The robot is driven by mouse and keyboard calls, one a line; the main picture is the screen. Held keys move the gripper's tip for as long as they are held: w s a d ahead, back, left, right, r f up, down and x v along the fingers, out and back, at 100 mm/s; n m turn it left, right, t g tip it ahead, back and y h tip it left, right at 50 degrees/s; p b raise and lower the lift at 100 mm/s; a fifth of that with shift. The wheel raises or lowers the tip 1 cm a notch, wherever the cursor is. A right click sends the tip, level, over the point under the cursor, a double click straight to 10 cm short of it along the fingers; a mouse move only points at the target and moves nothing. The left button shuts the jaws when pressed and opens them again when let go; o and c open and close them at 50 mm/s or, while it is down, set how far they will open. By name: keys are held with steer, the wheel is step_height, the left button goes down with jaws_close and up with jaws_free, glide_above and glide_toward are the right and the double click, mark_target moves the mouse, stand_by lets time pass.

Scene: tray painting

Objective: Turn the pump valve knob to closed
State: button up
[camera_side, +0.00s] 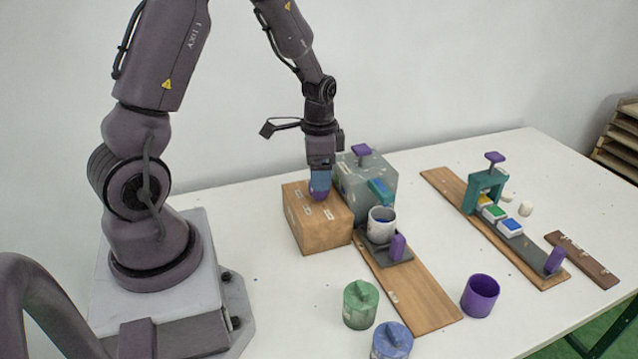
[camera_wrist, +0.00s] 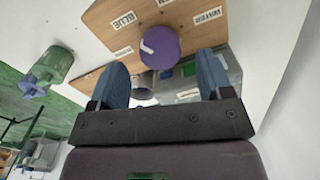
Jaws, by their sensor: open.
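The purple pump valve knob (camera_wrist: 160,47) is round and has a white pointer mark. It sits on top of a wooden box (camera_side: 318,228) with white labels around it. In the wrist view the mark points to the upper left, roughly toward the BLUE label (camera_wrist: 124,20); a WATER label (camera_wrist: 207,16) lies to the upper right. The knob (camera_side: 318,194) is partly hidden behind a finger in the side view. My gripper (camera_side: 320,184) points down at the knob. In the wrist view its blue fingers (camera_wrist: 162,70) are apart, with the knob between their lines; contact cannot be told.
A white cup (camera_side: 381,224) stands on a wooden track at right. Green (camera_side: 360,304) and blue (camera_side: 391,341) lidded pots and a purple cup (camera_side: 480,295) stand in front.

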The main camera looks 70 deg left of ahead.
steer(key=shift+f, duration=1.8)
steer(key=c, duration=0.9)
steer(key=shift+c, duration=0.2)
steer(key=n, duration=0.5)
steer(key=shift+n, duration=0.3)
steer(key=n, duration=0.6)
steer(key=shift+n, duration=0.3)
